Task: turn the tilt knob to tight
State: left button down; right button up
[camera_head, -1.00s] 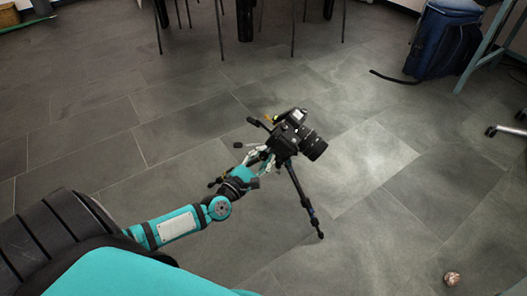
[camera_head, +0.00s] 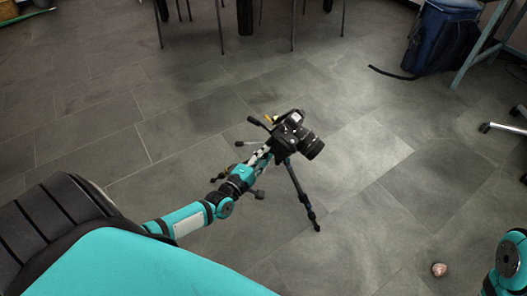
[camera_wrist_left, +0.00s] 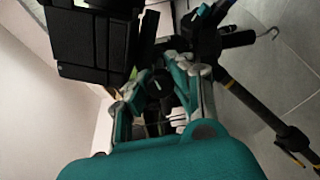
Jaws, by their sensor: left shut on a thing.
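A black camera (camera_head: 311,145) with a long lens sits tilted on the head of a dark tripod (camera_head: 298,196) that stands on the floor. My left gripper (camera_head: 264,154) reaches the tripod head from the left, just below the camera. In the left wrist view, the fingers of my left gripper (camera_wrist_left: 160,92) are closed around a dark round tilt knob (camera_wrist_left: 157,84) with a small pale mark. The camera body (camera_wrist_left: 92,42) fills the upper left there, and a tripod leg (camera_wrist_left: 262,112) runs down to the right. My right gripper is out of view.
A small brownish ball (camera_head: 439,270) lies on the floor at the lower right. Thin chair legs (camera_head: 220,25) stand at the back. The tiled floor around the tripod is mostly clear.

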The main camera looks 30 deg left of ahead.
pick_arm(q)
jog(key=shift+f+m+p, duration=0.1)
jog(key=shift+m+p, duration=0.2)
jog(key=shift+m, duration=0.3)
jog(key=c, duration=1.4)
grip_release()
jog(key=s, duration=1.2)
jog(key=shift+a, duration=0.1)
